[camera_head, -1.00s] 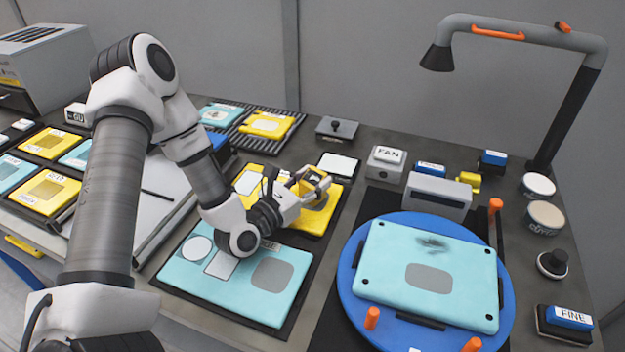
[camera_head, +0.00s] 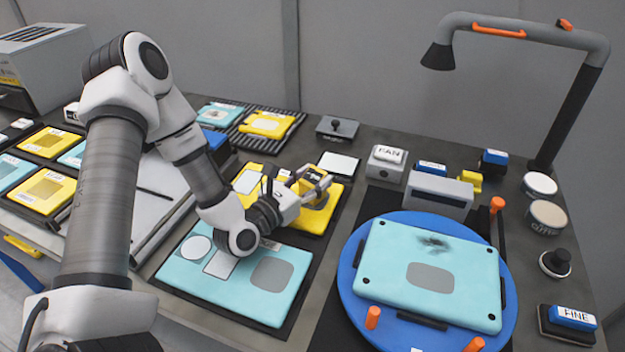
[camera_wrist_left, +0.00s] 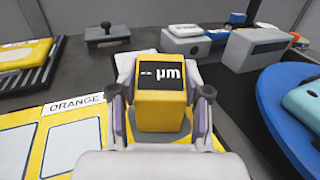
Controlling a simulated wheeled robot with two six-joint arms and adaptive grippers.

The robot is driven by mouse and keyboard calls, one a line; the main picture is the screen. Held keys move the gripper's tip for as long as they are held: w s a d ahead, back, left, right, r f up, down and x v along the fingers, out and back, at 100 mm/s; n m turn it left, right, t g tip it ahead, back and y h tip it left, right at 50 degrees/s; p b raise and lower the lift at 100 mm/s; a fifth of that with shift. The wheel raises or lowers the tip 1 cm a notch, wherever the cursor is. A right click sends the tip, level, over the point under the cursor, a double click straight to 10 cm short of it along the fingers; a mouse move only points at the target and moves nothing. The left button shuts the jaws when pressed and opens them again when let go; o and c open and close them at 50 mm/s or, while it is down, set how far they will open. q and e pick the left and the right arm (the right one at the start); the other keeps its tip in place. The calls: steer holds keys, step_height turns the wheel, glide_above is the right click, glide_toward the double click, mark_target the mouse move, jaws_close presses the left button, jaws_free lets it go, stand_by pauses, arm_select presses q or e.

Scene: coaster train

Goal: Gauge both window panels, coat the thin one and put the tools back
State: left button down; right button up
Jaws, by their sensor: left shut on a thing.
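My left gripper (camera_head: 308,190) is shut on a yellow gauge (camera_wrist_left: 160,112), whose black screen reads "-- µm". The gripper also shows in the left wrist view (camera_wrist_left: 160,98). The gauge is low over a yellow panel (camera_head: 326,222) labelled "ORANGE"; whether it touches the panel is hidden. A teal panel (camera_head: 185,272) with white and grey patches lies in front of it, partly covered by my arm. Another teal panel (camera_head: 380,286), with a dark smudge and a grey patch, lies on a blue round turntable (camera_head: 352,310). My right gripper is not in view.
A "FAN" box (camera_head: 386,165), a grey box (camera_head: 438,192) and small blue blocks stand behind the turntable. Round tubs (camera_head: 546,216) and a "FINE" block (camera_head: 572,317) line the right edge. Yellow and teal panels lie left.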

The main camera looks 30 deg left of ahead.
arm_select(q)
steer(key=shift+f+b, duration=0.2)
steer(key=shift+b, duration=0.1)
stand_by(0.5)
steer(key=shift+c, duration=2.3)
jaws_free()
steer(key=shift+r, duration=0.1)
steer(key=shift+r+p, duration=2.25)
steer(key=shift+r, duration=0.7)
steer(key=shift+r, duration=0.1)
